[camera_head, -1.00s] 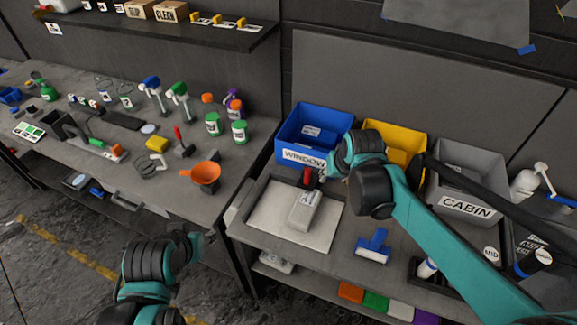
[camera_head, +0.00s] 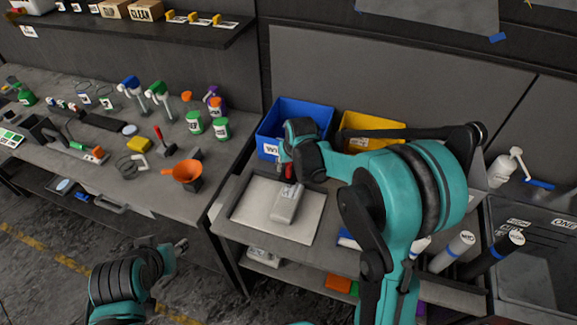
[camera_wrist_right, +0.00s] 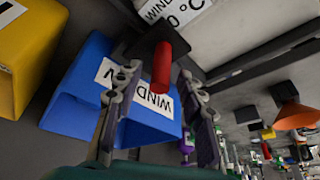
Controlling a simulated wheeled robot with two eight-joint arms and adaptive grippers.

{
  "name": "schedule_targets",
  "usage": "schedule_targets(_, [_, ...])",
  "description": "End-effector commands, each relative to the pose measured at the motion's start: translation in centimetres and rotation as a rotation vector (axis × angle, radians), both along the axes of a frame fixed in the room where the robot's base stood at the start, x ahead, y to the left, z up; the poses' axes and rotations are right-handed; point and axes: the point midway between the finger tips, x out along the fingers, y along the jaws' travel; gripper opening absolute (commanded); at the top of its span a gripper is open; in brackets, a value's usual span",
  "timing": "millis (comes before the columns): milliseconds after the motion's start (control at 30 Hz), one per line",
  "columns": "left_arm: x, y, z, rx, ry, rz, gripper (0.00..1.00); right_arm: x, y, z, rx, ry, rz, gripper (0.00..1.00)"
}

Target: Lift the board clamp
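The board clamp has a red handle (camera_wrist_right: 162,68) and a dark base (camera_wrist_right: 150,38) in the right wrist view. The handle also shows at the back of the pale board (camera_head: 245,213) in the head view, partly hidden by my right gripper (camera_head: 285,160). In the right wrist view my right gripper (camera_wrist_right: 158,88) is open, its two fingers apart on either side of the handle's line, with visible gaps. Whether the fingertips reach the handle's depth is unclear. My left gripper (camera_head: 179,246) is low beside the left bench, holding nothing visible; its finger opening is too small to judge.
A grey labelled device (camera_head: 287,204) lies on the board, close to the clamp. A blue bin (camera_head: 272,125) and a yellow bin (camera_head: 372,128) stand right behind. An orange funnel (camera_head: 187,172) and several bottles stand on the left bench.

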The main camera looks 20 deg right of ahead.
Motion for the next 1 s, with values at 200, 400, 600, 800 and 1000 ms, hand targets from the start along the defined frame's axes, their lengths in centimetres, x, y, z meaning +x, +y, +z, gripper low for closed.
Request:
schedule_targets(200, [0.01, 0.0, -0.01, 0.0, 0.0, 0.0, 0.43, 0.07, 0.01, -0.16, 0.0, 0.0, 0.0, 0.39])
schedule_targets(400, [0.0, 0.0, 0.0, 0.0, 0.0, 0.0, 0.43, 0.06, 0.0, -0.14, 0.0, 0.0, 0.0, 0.02])
schedule_targets(600, [0.0, 0.0, 0.0, 0.0, 0.0, 0.0, 0.43, 0.07, -0.01, -0.12, 0.0, 0.0, 0.0, 0.0])
schedule_targets(800, [0.01, 0.0, 0.21, 0.0, 0.0, 0.0, 0.43, 0.27, -0.17, 0.14, 0.017, 0.025, -0.001, 0.0])
schedule_targets(1000, [0.0, 0.0, 0.79, 0.0, 0.0, 0.0, 0.43, 0.93, -0.63, 0.74, 0.073, 0.108, -0.003, 0.0])
